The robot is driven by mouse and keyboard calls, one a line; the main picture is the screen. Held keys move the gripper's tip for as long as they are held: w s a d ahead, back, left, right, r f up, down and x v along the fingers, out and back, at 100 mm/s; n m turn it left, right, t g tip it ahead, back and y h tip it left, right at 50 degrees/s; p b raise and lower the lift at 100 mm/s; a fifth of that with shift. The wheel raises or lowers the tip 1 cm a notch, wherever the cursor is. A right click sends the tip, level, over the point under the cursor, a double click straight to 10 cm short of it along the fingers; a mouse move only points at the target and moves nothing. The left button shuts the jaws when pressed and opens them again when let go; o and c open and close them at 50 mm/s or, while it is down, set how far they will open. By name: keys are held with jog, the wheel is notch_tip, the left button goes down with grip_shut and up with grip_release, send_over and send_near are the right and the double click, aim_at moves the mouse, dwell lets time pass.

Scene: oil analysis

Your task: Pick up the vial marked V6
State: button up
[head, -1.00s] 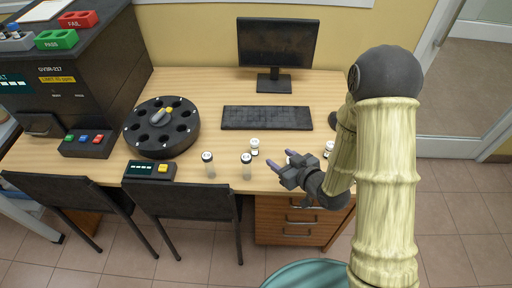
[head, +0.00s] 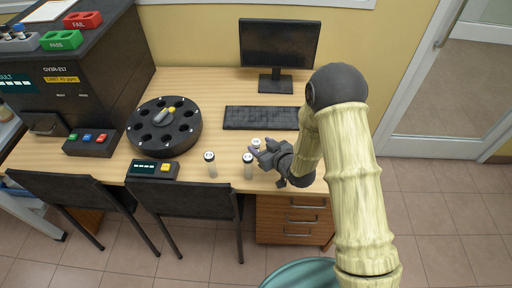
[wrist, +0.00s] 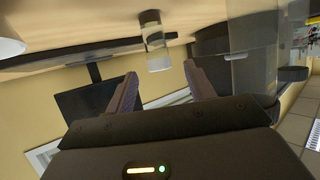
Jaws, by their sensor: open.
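Several small vials with pale caps stand on the desk. In the head view, one vial (head: 211,166) stands left, one (head: 248,171) stands just left of my gripper (head: 261,154), and one (head: 256,142) stands behind its fingertips. I cannot read their markings, so I cannot tell which is V6. In the wrist view, which is upside down, my gripper (wrist: 160,78) is open with nothing between its fingers. A clear vial (wrist: 156,42) with dark contents stands ahead, in line with the gap. A pale rounded thing (wrist: 8,42) shows close at the left edge.
A black round carousel (head: 162,150) stands left on the desk (head: 210,95), with a small display box (head: 153,169) before it. A keyboard (head: 261,118) and monitor (head: 277,45) stand behind the vials. Chairs (head: 185,200) stand at the front edge.

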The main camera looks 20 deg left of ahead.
aim_at(257, 143)
jog(key=x, duration=0.5)
jog(key=shift+w+a+f, duration=0.15)
jog(key=shift+w+a, duration=0.1)
jog(key=shift+a, duration=0.05)
dwell(0.4)
jog(key=c, duration=1.1)
